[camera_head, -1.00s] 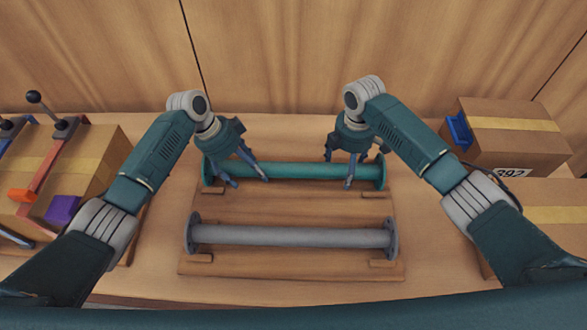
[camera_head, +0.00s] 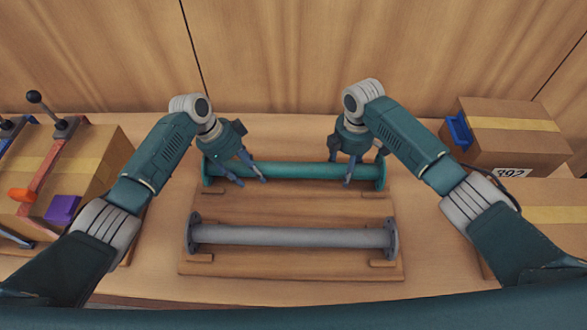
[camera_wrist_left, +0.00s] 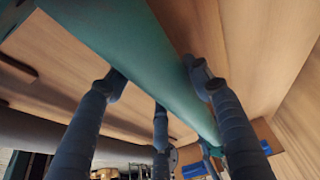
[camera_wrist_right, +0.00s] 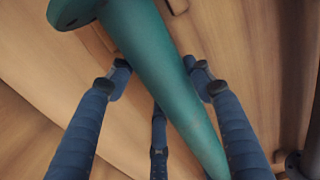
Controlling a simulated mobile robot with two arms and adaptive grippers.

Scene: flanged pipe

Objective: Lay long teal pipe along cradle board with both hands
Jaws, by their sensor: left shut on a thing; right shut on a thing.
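The long teal pipe (camera_head: 300,171), with a flange at each end, lies along the far side of the wooden cradle board (camera_head: 290,206). My left gripper (camera_head: 247,177) is shut on it near its left end. My right gripper (camera_head: 347,172) is shut on it near its right end. In the left wrist view the pipe (camera_wrist_left: 150,70) runs between the fingers. In the right wrist view the pipe (camera_wrist_right: 165,75) also passes between the fingers, with one flange (camera_wrist_right: 75,12) at the top. The fingers hide parts of the pipe. I cannot tell whether it touches the board.
A grey flanged pipe (camera_head: 290,236) lies on the near side of the board. A cardboard box with clamps (camera_head: 85,165) stands at the left. Another cardboard box (camera_head: 510,140) with a blue piece (camera_head: 459,131) stands at the right. A wooden wall rises behind.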

